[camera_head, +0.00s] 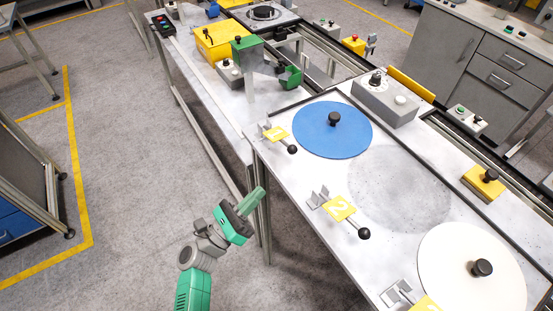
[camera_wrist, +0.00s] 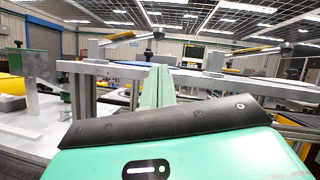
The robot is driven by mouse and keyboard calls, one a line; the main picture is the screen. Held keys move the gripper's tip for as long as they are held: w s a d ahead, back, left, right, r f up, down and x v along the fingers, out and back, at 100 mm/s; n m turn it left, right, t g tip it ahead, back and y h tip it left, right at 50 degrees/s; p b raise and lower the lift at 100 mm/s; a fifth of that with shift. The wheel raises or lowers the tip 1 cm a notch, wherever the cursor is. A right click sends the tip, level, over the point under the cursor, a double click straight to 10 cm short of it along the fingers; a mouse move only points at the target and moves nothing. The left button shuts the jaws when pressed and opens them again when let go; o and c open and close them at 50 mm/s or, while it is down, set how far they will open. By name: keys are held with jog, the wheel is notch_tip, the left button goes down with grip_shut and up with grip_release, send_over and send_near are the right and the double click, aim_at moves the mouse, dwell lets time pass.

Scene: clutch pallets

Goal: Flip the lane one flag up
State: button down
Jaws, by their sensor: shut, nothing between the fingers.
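The lane one flag (camera_head: 275,133) is a yellow plate marked 1 on a lever with a black ball knob (camera_head: 292,149). It lies about level at the bench edge, beside the blue disc (camera_head: 333,130). In the wrist view, a yellow flag seen edge-on (camera_wrist: 122,36) at left, probably lane one, sits on a post above my fingers' height. My gripper (camera_head: 256,194) is shut and empty. It hangs off the bench's near side, below and left of the flag in the head view, clear of it.
The yellow lane two flag (camera_head: 340,207) and its black knob (camera_head: 363,234) stand nearby. A third yellow flag (camera_head: 427,305) is cut off below. A white disc (camera_head: 470,270) lies at lower right. The grey floor (camera_head: 130,190) left of my arm is free.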

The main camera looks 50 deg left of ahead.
aim_at(283, 175)
jog(key=shift+d, duration=0.15)
jog(key=p+x, duration=0.2)
jog(key=x, duration=0.8)
jog(key=shift+r, duration=0.1)
